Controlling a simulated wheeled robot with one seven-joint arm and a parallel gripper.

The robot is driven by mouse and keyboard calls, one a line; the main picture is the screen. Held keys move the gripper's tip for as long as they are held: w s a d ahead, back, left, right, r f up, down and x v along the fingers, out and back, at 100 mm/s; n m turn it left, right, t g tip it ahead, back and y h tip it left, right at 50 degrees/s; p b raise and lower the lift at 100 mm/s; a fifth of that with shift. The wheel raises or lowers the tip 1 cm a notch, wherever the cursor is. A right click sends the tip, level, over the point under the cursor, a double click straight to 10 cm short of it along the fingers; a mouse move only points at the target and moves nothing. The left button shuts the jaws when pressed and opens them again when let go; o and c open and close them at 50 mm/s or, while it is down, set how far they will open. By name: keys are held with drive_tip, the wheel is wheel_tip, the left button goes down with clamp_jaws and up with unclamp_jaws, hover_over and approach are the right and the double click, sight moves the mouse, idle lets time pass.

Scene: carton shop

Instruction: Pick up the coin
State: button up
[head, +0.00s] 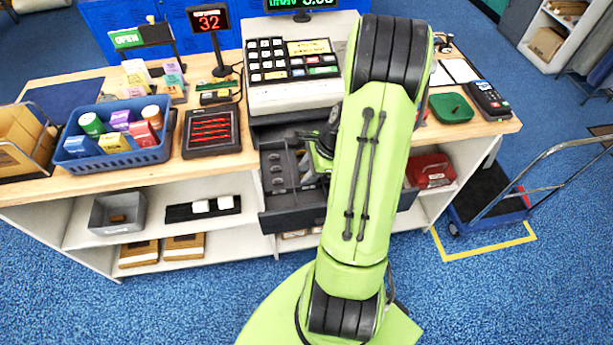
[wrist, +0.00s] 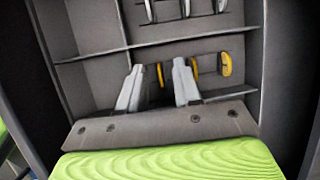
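The cash drawer (head: 292,203) is open below the register, and its tray fills the wrist view (wrist: 90,77). Several coins stand on edge in its compartments. In the nearer compartment are gold coins: one (wrist: 160,75) between my fingertips, one (wrist: 195,66) just right of my right finger, and one (wrist: 226,64) farther right. Silver coins (wrist: 185,8) stand in the compartment beyond. My gripper (wrist: 158,67) is open, its fingers apart and reaching into the nearer compartment. I cannot tell whether either finger touches a coin. In the head view my arm hides most of the drawer's right side.
Tray dividers (wrist: 100,52) and drawer walls lie close around my fingers. The register (head: 292,92) stands above the drawer. A blue basket (head: 120,165) and a black tray (head: 211,150) are left on the counter; a card terminal (head: 488,100) and green dish (head: 451,107) are right.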

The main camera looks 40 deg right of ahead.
clamp_jaws()
drive_tip(key=shift+r, duration=0.1)
wheel_tip(320, 180, up, 10)
drive_tip(key=p, duration=0.2)
idle(0.8)
